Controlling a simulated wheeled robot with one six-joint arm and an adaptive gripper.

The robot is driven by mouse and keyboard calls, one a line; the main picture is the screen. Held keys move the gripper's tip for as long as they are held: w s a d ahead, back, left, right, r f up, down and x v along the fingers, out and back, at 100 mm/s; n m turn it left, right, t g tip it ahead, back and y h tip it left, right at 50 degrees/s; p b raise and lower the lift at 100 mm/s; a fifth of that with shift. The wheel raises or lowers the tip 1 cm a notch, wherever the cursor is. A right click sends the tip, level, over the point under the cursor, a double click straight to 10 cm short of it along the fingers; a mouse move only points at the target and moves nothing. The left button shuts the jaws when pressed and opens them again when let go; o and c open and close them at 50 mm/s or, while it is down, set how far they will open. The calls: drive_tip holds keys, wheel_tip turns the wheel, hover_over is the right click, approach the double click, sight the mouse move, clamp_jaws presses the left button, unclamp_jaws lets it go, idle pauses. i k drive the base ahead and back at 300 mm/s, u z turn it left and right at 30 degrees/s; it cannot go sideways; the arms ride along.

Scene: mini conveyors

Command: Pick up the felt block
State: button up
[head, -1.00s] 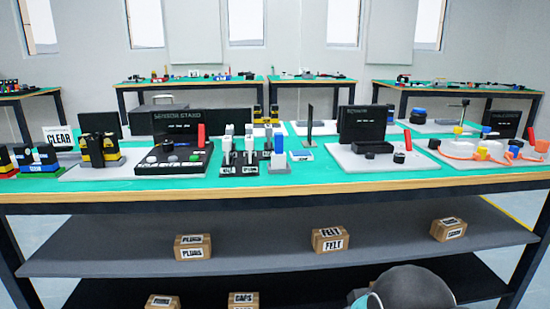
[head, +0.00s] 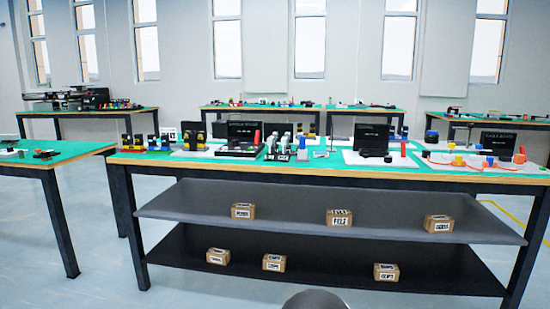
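The felt block (head: 339,219) is a small brown box with white labels that read FELT in the earlier, closer view. It sits on the grey upper shelf under the long workbench, right of the picture's centre. It stands apart from the other boxes on that shelf. My gripper is not in view. Only a dark rounded part of my own arm shows at the bottom edge, well short of the bench.
Similar boxes stand on the grey shelf (head: 290,222) to the left (head: 243,211) and right (head: 438,224). Several more boxes are on the black lower shelf (head: 330,276). The benchtop (head: 200,161) overhangs the shelves. Another table (head: 60,152) stands at left. Floor is open between them.

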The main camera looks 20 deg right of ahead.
sight(301, 153)
drive_tip(key=u, duration=0.25)
drive_tip(key=i, duration=1.75)
drive_tip(key=z, duration=0.6)
